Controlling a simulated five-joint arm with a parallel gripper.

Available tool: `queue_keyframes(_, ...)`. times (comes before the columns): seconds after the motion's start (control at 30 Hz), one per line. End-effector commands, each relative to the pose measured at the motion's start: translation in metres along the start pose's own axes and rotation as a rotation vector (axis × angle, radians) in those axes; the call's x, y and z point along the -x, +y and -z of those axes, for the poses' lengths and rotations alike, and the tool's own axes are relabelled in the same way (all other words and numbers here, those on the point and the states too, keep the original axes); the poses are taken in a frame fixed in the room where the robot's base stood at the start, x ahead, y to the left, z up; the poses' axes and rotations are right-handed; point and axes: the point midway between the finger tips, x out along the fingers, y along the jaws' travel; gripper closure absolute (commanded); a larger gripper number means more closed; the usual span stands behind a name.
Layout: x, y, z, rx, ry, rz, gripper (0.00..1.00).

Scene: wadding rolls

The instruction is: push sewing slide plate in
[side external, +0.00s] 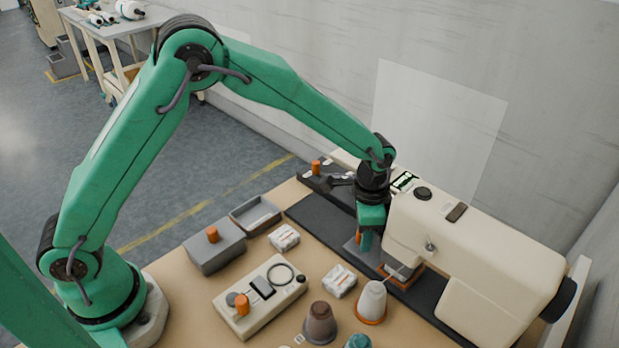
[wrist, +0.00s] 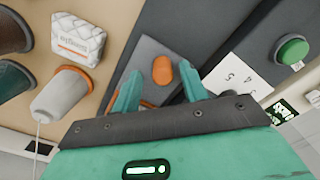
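The grey slide plate with its orange knob (wrist: 162,69) lies on the dark machine bed in the wrist view. The plate's bare surface (wrist: 148,50) shows around the knob. In the side view the plate (side external: 352,244) is partly hidden by my gripper. My gripper (side external: 364,243) points down over the plate, left of the sewing machine's head. In the wrist view its two teal fingers (wrist: 159,72) are spread apart, with the knob showing between their tips. I cannot tell whether they touch it. The cream sewing machine (side external: 480,235) stands at the right, with an orange-edged area (side external: 405,280) below its head.
White wrapped wadding rolls (side external: 340,281) lie on the tan table. A white cone (side external: 371,297) and a brown cone (side external: 320,322) stand near the front. A control box (side external: 260,300) and grey boxes (side external: 214,252) lie left. A green button (wrist: 292,52) shows in the wrist view.

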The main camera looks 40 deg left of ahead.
Motion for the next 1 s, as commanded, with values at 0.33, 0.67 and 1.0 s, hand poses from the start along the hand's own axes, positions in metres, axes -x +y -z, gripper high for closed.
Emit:
queue_keyframes(0.33, 0.006, -0.001, -0.001, 0.003, -0.001, 0.000, 0.57)
queue_keyframes(0.67, 0.043, -0.001, 0.000, 0.002, 0.002, 0.001, 0.57)
queue_keyframes(1.0, 0.076, 0.000, 0.000, 0.001, 0.001, 0.000, 0.57)
